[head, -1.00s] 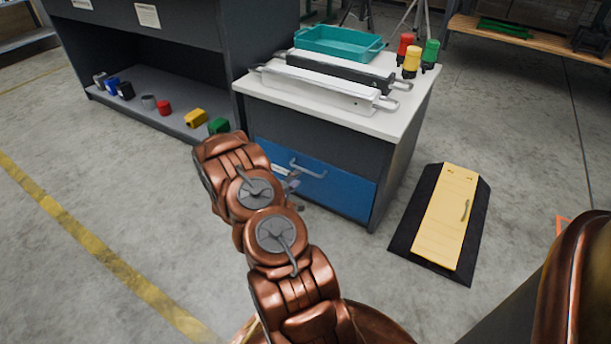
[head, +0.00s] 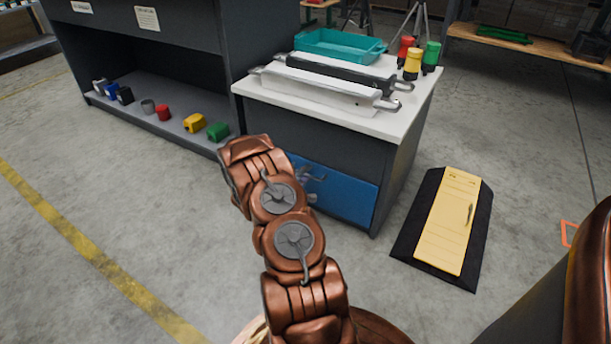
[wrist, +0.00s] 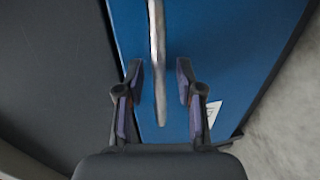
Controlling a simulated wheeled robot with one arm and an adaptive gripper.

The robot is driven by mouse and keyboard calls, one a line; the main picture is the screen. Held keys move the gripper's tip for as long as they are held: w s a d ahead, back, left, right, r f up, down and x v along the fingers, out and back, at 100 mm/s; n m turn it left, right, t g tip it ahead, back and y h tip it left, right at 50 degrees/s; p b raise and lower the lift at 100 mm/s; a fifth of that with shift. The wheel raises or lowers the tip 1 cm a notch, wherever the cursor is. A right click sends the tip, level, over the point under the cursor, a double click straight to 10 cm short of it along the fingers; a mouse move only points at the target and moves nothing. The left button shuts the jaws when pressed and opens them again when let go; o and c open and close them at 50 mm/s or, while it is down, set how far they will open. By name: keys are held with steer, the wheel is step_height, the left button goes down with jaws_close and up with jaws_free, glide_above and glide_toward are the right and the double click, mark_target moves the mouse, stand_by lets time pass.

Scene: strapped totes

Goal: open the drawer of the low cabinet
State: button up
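The low cabinet (head: 315,137) is dark grey with a white top and a blue drawer front (head: 345,193). The drawer front looks flush with the cabinet, with no gap visible. My arm covers the left part of it in the head view. In the wrist view the blue drawer front (wrist: 225,60) fills the middle, and its metal bar handle (wrist: 157,60) runs down between my fingers. My gripper (wrist: 160,85) is open, one finger on each side of the handle, with gaps to both. In the head view my gripper (head: 308,180) is mostly hidden behind my arm.
On the cabinet top are white and dark handled bars, a teal tray (head: 340,46) and red, yellow and green items. A yellow-topped black ramp (head: 447,222) lies on the floor to the right. A dark shelf unit (head: 150,50) with small coloured blocks stands left.

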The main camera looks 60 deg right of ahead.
jaws_close()
stand_by(0.6)
